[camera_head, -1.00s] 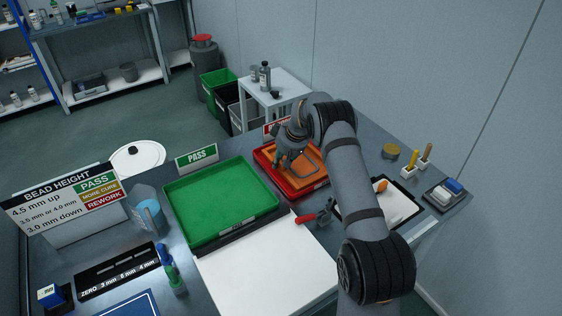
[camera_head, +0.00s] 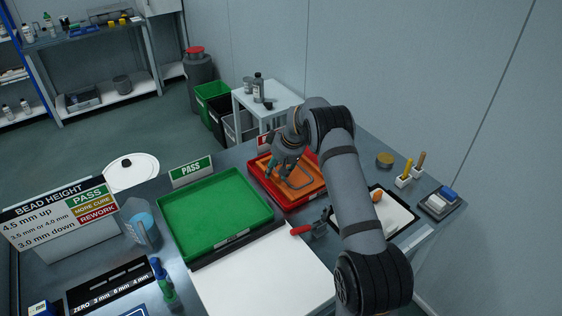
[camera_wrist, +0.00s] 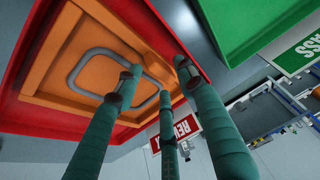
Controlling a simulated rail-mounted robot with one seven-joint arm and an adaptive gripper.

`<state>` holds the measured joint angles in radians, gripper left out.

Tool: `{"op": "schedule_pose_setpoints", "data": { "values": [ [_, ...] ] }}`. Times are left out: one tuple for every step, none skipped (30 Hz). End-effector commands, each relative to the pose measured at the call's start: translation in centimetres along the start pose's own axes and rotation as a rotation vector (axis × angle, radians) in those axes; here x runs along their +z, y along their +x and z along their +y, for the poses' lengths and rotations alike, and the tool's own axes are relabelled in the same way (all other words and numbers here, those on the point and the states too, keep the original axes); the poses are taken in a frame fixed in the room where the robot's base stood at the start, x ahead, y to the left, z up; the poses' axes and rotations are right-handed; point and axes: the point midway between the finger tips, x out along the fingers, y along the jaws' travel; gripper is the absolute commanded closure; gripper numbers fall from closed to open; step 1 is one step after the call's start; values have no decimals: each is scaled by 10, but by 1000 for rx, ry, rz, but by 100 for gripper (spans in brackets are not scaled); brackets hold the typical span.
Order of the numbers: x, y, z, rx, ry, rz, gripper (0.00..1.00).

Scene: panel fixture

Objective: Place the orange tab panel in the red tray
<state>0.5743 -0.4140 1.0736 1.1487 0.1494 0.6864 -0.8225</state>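The orange tab panel (camera_head: 306,190) lies in the red tray (camera_head: 267,195), with a grey rounded loop of bead on its face. In the wrist view the panel (camera_wrist: 50,75) sits inside the red tray walls (camera_wrist: 65,122), and its raised orange tab (camera_wrist: 157,68) shows among my fingers. My gripper (camera_head: 279,168) is over the tray, its teal fingers pointing down at the panel. In the wrist view my gripper (camera_wrist: 157,72) has its fingers spread around the tab, with a gap visible beside the left finger. Contact on the far sides is hard to see.
A green tray (camera_head: 215,215) with a PASS sign (camera_head: 191,171) stands left of the red tray. A REWORK sign (camera_wrist: 175,133) stands behind the red tray. Red-handled pliers (camera_head: 302,230) and a white mat (camera_head: 262,275) lie in front. A wall is close behind.

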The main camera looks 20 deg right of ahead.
Motion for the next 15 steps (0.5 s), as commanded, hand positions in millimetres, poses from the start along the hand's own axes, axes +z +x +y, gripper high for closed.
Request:
{"op": "schedule_pose_setpoints", "data": {
  "values": [
    [0, -10, 0, 1, -1, 4, 61],
    [0, -16, 0, 0, -1, 3, 61],
    [-1, -26, 0, 1, -1, 4, 61],
    [0, -32, 0, 1, -2, 4, 61],
    [0, -39, 0, 1, -2, 4, 61],
    [0, -48, 0, 1, -2, 4, 61],
    [0, -54, 0, 1, -1, 4, 61],
    [0, -60, 0, 0, -1, 3, 61],
    [0, -68, 0, 1, -1, 3, 61],
    [0, -72, 0, 1, -1, 2, 61],
    [0, -77, 0, 1, -1, 3, 61],
    [0, -82, 0, 0, 0, 2, 61],
    [0, -86, 0, 0, 0, 1, 61],
    [0, -89, 0, 0, 0, 1, 61],
    [0, -92, 0, 0, 0, 0, 61]
  ]
}}
